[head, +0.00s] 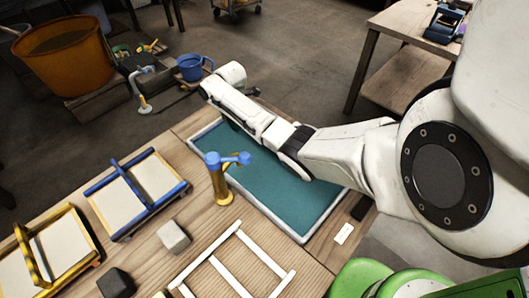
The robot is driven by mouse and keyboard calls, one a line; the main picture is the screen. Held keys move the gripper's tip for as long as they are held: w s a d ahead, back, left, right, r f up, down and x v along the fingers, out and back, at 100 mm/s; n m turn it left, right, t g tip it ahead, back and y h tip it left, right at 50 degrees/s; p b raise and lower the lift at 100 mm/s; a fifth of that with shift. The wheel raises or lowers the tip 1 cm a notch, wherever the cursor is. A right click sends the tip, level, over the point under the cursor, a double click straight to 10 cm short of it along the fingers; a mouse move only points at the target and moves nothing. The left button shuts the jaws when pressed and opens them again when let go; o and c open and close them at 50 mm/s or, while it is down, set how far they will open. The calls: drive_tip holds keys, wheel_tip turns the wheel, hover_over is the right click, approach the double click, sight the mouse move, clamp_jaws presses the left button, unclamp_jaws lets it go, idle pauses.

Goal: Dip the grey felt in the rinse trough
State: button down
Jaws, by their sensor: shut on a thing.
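The trough (268,178) is a wide, shallow tray with a pale rim and a flat teal surface inside, set in the wooden table. My arm stretches from the right across the trough to its far left corner. My gripper cannot be made out at the arm's far end, and anything in it is hidden. No piece is clearly the grey felt. A light grey block (173,236) lies on the table left of the trough, and a dark grey block (117,284) lies nearer the front.
A yellow post with a blue top (222,185) stands at the trough's left edge. Blue-edged (122,208) and yellow-edged (38,252) frames lie left. A white barred frame (239,232) lies in front. An orange tub (62,58) and blue bucket (188,68) stand beyond the table.

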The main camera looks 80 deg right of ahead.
drive_tip(key=shift+s+a, duration=0.1)
drive_tip(key=shift+s, duration=0.05)
drive_tip(key=shift+w+d+f+b, duration=0.15)
drive_tip(key=shift+w+d+b, duration=0.3)
drive_tip(key=shift+w+b, duration=0.45)
drive_tip(key=shift+w+d+b, duration=0.3)
drive_tip(key=shift+w+b, duration=0.15)
drive_tip(key=shift+b, duration=0.15)
drive_tip(key=shift+r, duration=0.2)
drive_tip(key=shift+s+a, duration=0.1)
drive_tip(key=shift+s, duration=0.05)
drive_tip(key=shift+s+a+r+p, duration=0.15)
drive_tip(key=shift+s+p, duration=0.15)
drive_tip(key=shift+p, duration=0.5)
drive_tip(key=shift+s+a+p, duration=0.5)
drive_tip(key=shift+s+p, duration=0.4)
drive_tip(key=shift+p, duration=0.2)
